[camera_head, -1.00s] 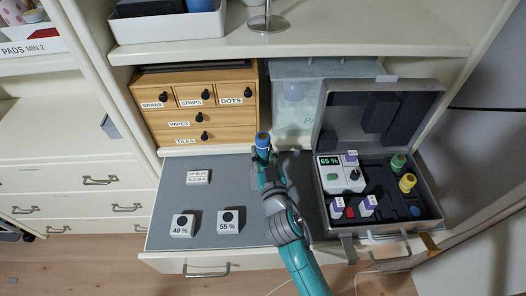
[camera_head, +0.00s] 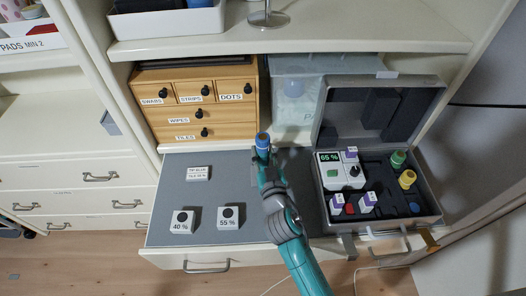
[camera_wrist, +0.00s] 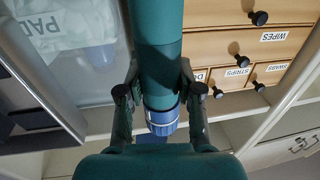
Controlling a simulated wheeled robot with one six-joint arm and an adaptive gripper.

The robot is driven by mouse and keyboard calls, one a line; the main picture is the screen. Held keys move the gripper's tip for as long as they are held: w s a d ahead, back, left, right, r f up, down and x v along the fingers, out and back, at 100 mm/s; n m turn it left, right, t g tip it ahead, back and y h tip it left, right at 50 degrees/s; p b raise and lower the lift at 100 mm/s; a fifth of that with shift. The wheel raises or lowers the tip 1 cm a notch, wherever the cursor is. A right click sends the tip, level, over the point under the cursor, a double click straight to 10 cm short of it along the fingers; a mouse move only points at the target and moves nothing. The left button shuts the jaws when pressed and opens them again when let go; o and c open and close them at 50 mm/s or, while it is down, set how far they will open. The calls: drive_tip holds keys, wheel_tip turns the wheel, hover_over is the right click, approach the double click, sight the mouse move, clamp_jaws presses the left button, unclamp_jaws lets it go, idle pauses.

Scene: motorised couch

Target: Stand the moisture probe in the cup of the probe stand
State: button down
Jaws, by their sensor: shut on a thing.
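My gripper (camera_head: 263,153) is above the open drawer, in front of the wooden box of small drawers. It is shut on the moisture probe, whose blue end (camera_head: 263,139) sticks up past the fingertips. In the wrist view the blue ribbed end (camera_wrist: 161,122) shows between the two fingers; the probe's far end is not clear. A chrome stand (camera_head: 268,20) with a round base and thin post is on the shelf above. Its top is cut off by the picture edge, so I see no cup and cannot tell whether it is the probe stand.
An open case (camera_head: 431,213) holds a meter and coloured pieces. The wooden drawer box (camera_head: 225,115) stands behind; the shelf edge (camera_head: 300,45) overhangs.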

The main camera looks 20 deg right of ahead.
sight(264, 148)
drive_tip(key=shift+f, duration=0.7)
drive_tip(key=c, duration=0.7)
unclamp_jaws()
drive_tip(key=shift+r, duration=0.1)
drive_tip(key=shift+r, duration=2.9)
drive_tip(key=shift+s, duration=0.1)
